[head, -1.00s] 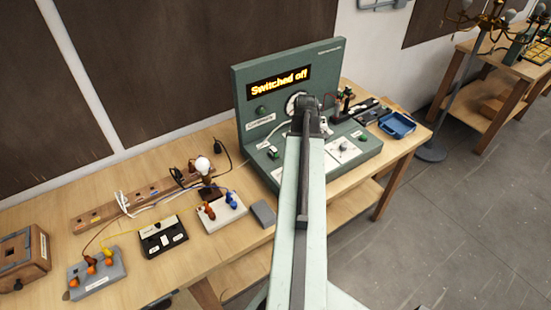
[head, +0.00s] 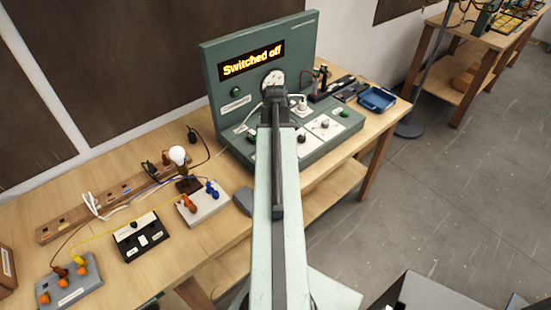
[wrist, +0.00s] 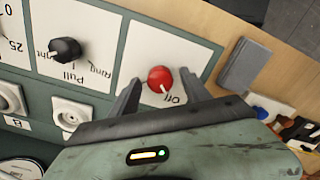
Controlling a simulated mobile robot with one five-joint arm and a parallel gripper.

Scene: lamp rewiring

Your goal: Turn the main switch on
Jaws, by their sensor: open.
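A round red knob (wrist: 160,79) sits on a white plate marked "Off" in the wrist view. A white mark on the knob points toward "Off". My gripper (wrist: 158,82) is open, with one finger on each side of the knob in the picture. I cannot tell whether the fingers touch it. In the head view, the green control panel (head: 212,85) stands upright on the bench, and its display (head: 252,61) reads "Switched off". My arm hides the red knob and the gripper there.
A black knob (wrist: 65,50) is on the neighbouring plate. A grey block (wrist: 245,65) lies beside the panel. Terminal blocks, wires and a bulb (head: 177,154) crowd the bench to the left. A blue tray (head: 376,99) lies to the right.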

